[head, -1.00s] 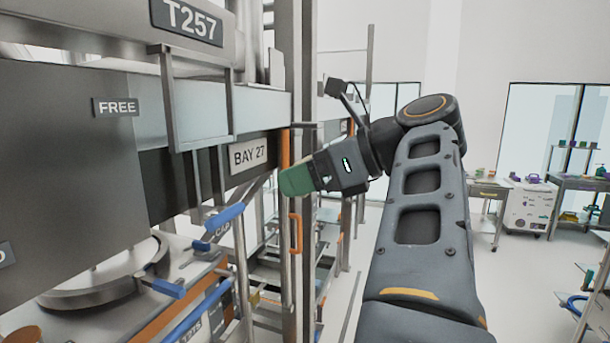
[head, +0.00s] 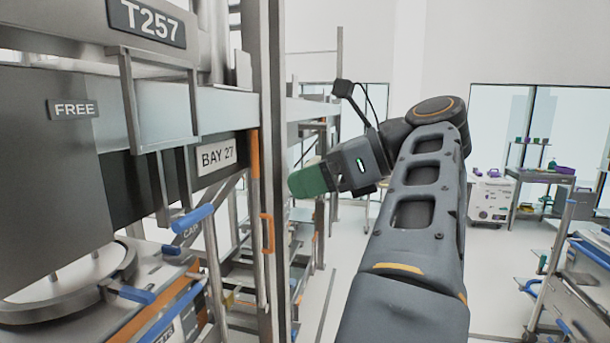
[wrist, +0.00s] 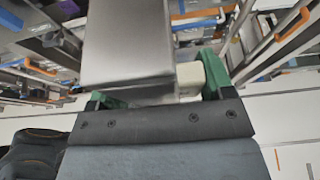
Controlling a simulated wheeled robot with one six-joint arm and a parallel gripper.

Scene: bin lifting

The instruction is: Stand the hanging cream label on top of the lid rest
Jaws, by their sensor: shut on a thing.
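My gripper (head: 308,181) points left in the head view, beside the tall steel post. Its green fingers hide what is between them there. In the wrist view, my gripper (wrist: 160,90) is shut on a cream piece, which I take to be the cream label (wrist: 190,77); it shows against the right finger. A broad grey metal panel (wrist: 127,48) covers much of the view between the fingers; I cannot tell whether it is part of the held thing. A round steel ring (head: 70,305) lies low at the left; I cannot tell whether it is the lid rest.
Blue-handled bars (head: 192,218) stick out below. A cart (head: 580,285) stands at the right, with open floor between.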

